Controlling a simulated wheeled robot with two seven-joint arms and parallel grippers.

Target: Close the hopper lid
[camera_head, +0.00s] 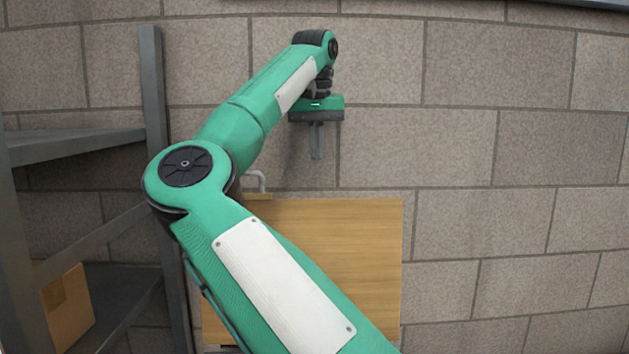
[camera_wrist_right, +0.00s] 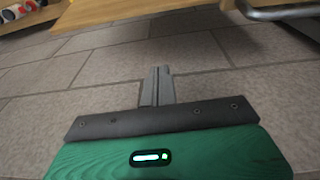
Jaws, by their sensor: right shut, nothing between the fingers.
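A flat wooden panel (camera_head: 360,240), which looks like the hopper lid, shows in the head view in front of the stone wall; my right arm covers its left and lower part. A bent grey metal handle (camera_head: 259,180) shows at its upper left edge. My right gripper (camera_head: 317,157) is above the panel's top edge, fingers down, shut and empty, apart from panel and handle. In the right wrist view the shut fingers (camera_wrist_right: 160,72) point towards the panel's edge (camera_wrist_right: 130,12), with a metal bar (camera_wrist_right: 285,12) at the upper right. The hopper body is not clearly visible. My left gripper is out of view.
A grey metal shelf rack (camera_head: 153,100) stands at the left, with a cardboard box (camera_head: 68,308) on a low shelf. The stone wall (camera_head: 500,150) fills the background. Room right of the panel looks clear. Small bottle-like items (camera_wrist_right: 22,9) show at the wrist view's upper left.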

